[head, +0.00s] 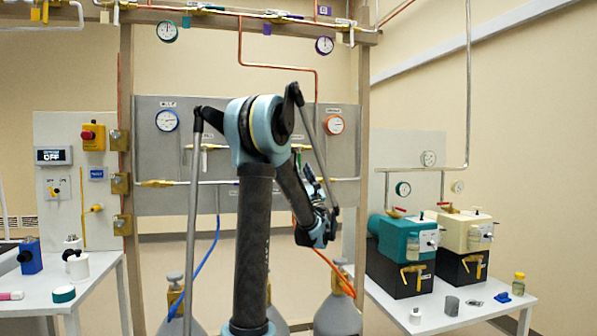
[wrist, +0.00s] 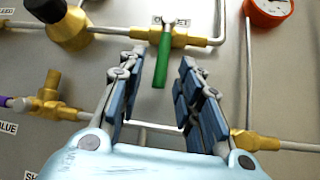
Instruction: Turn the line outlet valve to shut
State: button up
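A valve with a green lever handle (wrist: 162,60) sits on a brass fitting on the grey panel, at the upper middle of the wrist view. The lever hangs down, across its horizontal pipe. A label behind it is partly covered and I cannot read it, so I cannot confirm it is the line outlet valve. My gripper (wrist: 161,66) is open, its two dark-padded fingers apart. The lever shows in the gap between the fingertips, and I see no finger touching it.
A red-rimmed gauge (wrist: 268,8) is at upper right in the wrist view. A dark-knobbed brass regulator (wrist: 68,22) is at upper left, and a brass fitting (wrist: 258,141) at lower right. In the head view, gas cylinders (head: 338,313) stand below the panel (head: 225,150).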

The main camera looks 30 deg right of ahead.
jog(key=v, duration=0.9)
jog(key=shift+f, duration=0.1)
dwell(0.5)
